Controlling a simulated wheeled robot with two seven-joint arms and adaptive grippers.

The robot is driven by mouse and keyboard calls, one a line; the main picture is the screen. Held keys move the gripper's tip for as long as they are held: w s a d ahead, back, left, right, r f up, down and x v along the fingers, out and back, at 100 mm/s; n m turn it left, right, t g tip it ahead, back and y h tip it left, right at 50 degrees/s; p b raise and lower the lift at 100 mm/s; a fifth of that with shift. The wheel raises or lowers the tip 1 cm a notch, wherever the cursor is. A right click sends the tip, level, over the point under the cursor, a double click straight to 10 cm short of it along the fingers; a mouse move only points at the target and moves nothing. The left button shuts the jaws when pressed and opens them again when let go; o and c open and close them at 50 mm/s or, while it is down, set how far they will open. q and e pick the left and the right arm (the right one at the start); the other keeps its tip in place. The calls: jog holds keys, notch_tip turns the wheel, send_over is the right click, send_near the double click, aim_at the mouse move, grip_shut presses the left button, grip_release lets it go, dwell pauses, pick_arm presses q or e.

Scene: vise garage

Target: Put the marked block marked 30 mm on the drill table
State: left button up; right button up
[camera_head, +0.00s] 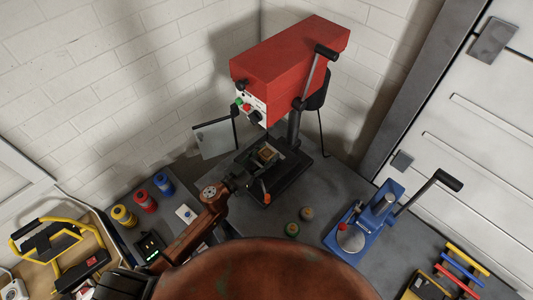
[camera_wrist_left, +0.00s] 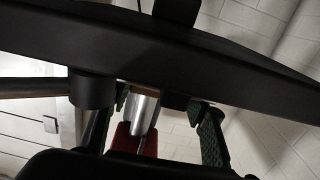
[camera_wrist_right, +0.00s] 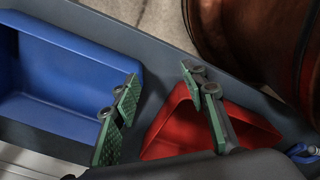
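The black drill table (camera_head: 282,187) sits under the red drill press (camera_head: 288,70) in the head view. A small tan block (camera_head: 267,153) shows on it; any marking is too small to read. My left gripper (camera_head: 236,181) is at the table's left front side, apart from the tan block in the picture. In the left wrist view, the green finger pads of my left gripper (camera_wrist_left: 165,115) stand apart, with a dark bar across the view hiding much. My right gripper (camera_wrist_right: 165,110) is open and empty above a blue bin (camera_wrist_right: 60,85) and a red bin (camera_wrist_right: 180,125); it is outside the head view.
A clear guard (camera_head: 213,138) hangs left of the drill. Yellow, red and blue cans (camera_head: 145,200) stand at left. Two small round items (camera_head: 299,221) lie in front of the drill table. A blue press (camera_head: 365,225) stands at right. My own brown arm covers the bottom middle.

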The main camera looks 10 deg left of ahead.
pick_arm(q)
jog(key=o, duration=0.4)
pick_arm(e)
jog(key=shift+d, duration=0.3)
pick_arm(q)
jog(key=shift+o, duration=0.2)
pick_arm(e)
jog(key=shift+w, duration=0.1)
pick_arm(q)
jog(key=shift+r, duration=0.3)
jog(key=p+v, duration=0.1)
jog(key=v, duration=1.1)
jog(key=shift+p, duration=0.4)
pick_arm(e)
jog(key=shift+w+a+r, duration=0.1)
jog(key=shift+a+r, duration=0.25)
jog(key=shift+r, duration=0.5)
pick_arm(q)
jog(key=shift+f, duration=0.15)
